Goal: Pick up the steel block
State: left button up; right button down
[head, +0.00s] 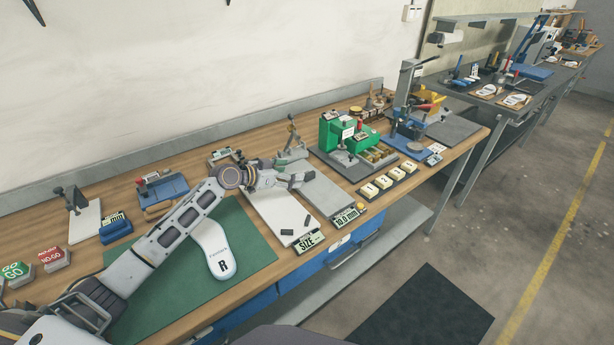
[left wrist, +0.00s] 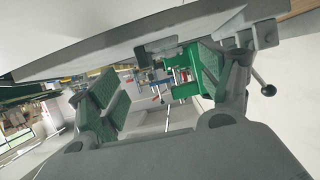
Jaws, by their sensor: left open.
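My left gripper (head: 294,178) is open and empty over the white plate (head: 268,207) on the bench. In the left wrist view, its green-padded fingers (left wrist: 157,92) stand well apart with nothing between them. I cannot identify the steel block for certain. A small dark grey block (head: 287,232) lies flat near the front of the white plate, and a thin dark piece (head: 308,221) lies beside it to the right. Both are apart from the gripper, nearer the bench's front edge. My right gripper is not in view.
A white insole (head: 214,250) marked R lies on the green mat (head: 254,252). Right of the gripper are a grey plate (head: 325,196), a green fixture (head: 336,134) and numbered cream blocks (head: 385,182). A lever clamp (head: 292,142) stands behind it. Size displays (head: 308,241) line the front.

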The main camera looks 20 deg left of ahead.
aim_at(299, 171)
pick_arm(q)
jog(key=x, duration=0.3)
jog(key=shift+w+d, duration=0.15)
jog(key=shift+w, duration=0.05)
jog(key=shift+w+d+f, duration=0.1)
jog(key=shift+w+d, duration=0.05)
jog(key=shift+w, duration=0.05)
jog(key=shift+w+d+f, duration=0.1)
jog(key=shift+w+d, duration=0.05)
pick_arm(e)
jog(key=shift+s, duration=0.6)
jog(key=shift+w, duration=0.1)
pick_arm(q)
jog(key=c, duration=1.2)
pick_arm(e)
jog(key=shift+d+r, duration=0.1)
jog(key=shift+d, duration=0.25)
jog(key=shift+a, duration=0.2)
